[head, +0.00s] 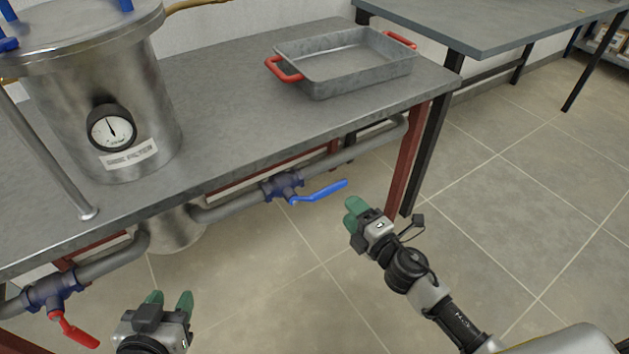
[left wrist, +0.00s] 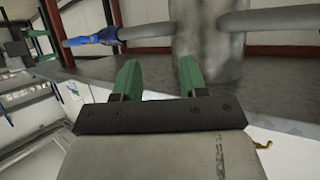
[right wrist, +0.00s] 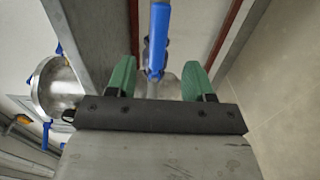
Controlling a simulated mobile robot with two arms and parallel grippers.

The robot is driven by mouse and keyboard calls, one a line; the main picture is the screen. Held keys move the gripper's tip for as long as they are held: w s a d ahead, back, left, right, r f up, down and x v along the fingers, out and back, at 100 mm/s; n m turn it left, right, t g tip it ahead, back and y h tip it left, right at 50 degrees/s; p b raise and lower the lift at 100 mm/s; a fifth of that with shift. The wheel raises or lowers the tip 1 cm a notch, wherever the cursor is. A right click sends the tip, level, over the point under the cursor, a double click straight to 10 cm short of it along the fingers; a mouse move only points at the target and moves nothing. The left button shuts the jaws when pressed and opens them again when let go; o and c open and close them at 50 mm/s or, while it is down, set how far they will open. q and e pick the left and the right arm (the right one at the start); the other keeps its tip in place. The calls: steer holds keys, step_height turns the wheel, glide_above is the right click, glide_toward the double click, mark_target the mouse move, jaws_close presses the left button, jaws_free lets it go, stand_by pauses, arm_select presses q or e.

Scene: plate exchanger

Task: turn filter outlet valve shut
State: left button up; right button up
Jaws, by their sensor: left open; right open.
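Two valves sit on the pipe under the bench edge. One has a blue lever (head: 322,192) on a dark blue body (head: 283,185), right of the filter; the lever points right, roughly along its pipe. The other has a red lever (head: 75,332) angled down and right, across its pipe. Which one is the filter outlet is not labelled. My right gripper (head: 353,212) is open and empty, close to the blue lever's tip; in the right wrist view the blue lever (right wrist: 158,40) appears between the fingers, apart from them. My left gripper (head: 170,300) is open and empty, low before the bench.
The steel filter vessel (head: 150,95) with a gauge (head: 111,128) stands on the grey bench (head: 235,120). A metal tray (head: 345,75) with red handles lies at the bench's right. A red bench leg (head: 407,155) stands right of the blue lever. The floor in front is clear.

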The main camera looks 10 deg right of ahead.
mark_target(333, 191)
steer(key=x, duration=0.9)
steer(key=shift+b, duration=0.3)
arm_select(q)
steer(key=shift+w+d+r+t+h, duration=0.2)
steer(key=shift+w+r+t, duration=0.1)
steer(key=shift+r+t, duration=0.3)
steer(key=shift+w+d+r+t+h, duration=0.15)
steer(key=shift+w+r+t, duration=0.2)
steer(key=shift+r, duration=0.3)
arm_select(e)
steer(key=shift+w+a, duration=0.25)
steer(key=shift+w, duration=0.4)
arm_select(q)
steer(key=shift+s, duration=0.15)
arm_select(e)
jaws_close()
